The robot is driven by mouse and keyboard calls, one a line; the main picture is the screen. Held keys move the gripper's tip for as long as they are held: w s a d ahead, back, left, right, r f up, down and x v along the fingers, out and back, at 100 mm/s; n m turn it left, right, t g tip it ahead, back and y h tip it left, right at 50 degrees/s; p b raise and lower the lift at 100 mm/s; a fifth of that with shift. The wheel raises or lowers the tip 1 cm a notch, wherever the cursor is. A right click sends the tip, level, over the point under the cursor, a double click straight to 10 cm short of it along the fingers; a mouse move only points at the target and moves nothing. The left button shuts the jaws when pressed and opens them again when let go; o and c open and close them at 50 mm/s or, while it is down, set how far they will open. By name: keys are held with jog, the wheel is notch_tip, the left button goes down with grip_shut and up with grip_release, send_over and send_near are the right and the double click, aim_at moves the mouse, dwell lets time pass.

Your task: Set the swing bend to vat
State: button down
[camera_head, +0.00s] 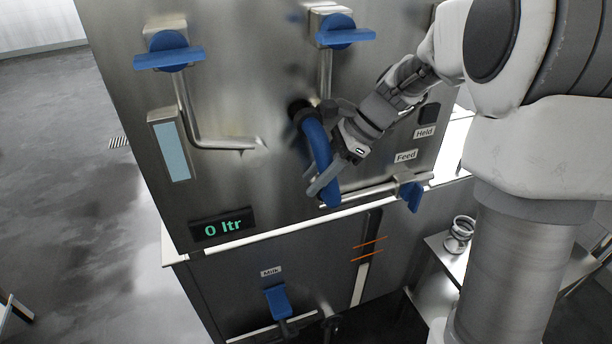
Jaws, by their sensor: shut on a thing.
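The swing bend (316,146) is a blue curved pipe. It comes out of a dark round joint on the steel panel and hangs downward, its lower end near a horizontal steel pipe. My gripper (325,179) reaches in from the upper right and is shut on the blue bend near its lower part. The fingers cover part of the bend. A label "Held" (425,132) and a label "Feed" (406,156) sit on the panel to the right. I see no label reading "vat".
Blue-handled valves (168,52) and (346,32) stick out along the panel top. A bent steel pipe (215,143) is at left, above a display (222,226) reading "0 ltr". A blue valve handle (411,196) is right of the bend. Open floor lies left.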

jog(key=shift+w+d+r+y+p, duration=0.15)
jog(key=shift+d+r+y+p, duration=0.15)
jog(key=shift+d+y, duration=0.3)
jog(key=shift+w+d+r+y+p, duration=0.15)
jog(key=shift+d+y+p, duration=0.15)
jog(key=shift+d+y, duration=0.25)
jog(key=shift+a+g, duration=0.1)
jog(key=shift+g, duration=0.2)
jog(key=c, duration=0.5)
grip_release()
jog(key=v, duration=1.7)
jog(key=shift+d+b, duration=0.25)
jog(key=shift+b, duration=0.05)
